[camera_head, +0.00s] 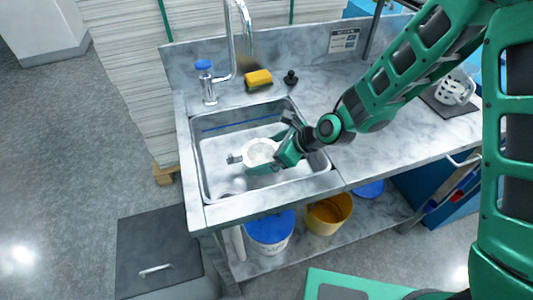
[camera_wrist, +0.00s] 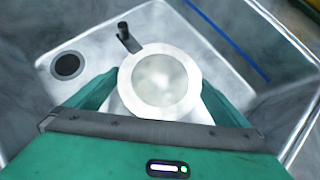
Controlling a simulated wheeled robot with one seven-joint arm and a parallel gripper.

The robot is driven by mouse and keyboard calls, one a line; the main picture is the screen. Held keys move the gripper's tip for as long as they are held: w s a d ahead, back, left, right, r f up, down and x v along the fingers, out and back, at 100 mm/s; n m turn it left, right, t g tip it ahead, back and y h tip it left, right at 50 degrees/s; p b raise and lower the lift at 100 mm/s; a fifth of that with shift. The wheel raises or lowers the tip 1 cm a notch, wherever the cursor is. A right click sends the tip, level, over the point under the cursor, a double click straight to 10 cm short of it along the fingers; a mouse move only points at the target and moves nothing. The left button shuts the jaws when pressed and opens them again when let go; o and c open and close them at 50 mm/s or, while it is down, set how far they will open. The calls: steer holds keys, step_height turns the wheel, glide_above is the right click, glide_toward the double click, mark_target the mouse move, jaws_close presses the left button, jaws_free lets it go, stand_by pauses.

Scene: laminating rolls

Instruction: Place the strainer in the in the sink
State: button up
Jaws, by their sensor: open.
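The strainer (camera_head: 259,151) is a pale round ring with a cloudy middle and a short dark handle. It is inside the grey metal sink (camera_head: 209,170) in the head view; I cannot tell for sure whether it rests on the bottom. In the wrist view the strainer (camera_wrist: 160,80) sits face-up between my two green fingers, its handle pointing up and left. My gripper (camera_head: 276,150) is open, low in the basin, with a finger on each side of the strainer. The fingertips are partly hidden behind it. The dark drain hole (camera_wrist: 67,65) shows to its left.
A tall tap (camera_head: 232,45), a blue-capped bottle (camera_head: 205,85), a yellow sponge (camera_head: 258,79) and a small black knob (camera_head: 290,78) stand behind the sink. A white holed cup (camera_head: 455,88) is at the far right. The counter right of the sink is mostly bare under my arm.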

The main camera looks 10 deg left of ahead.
steer(key=v, duration=1.2)
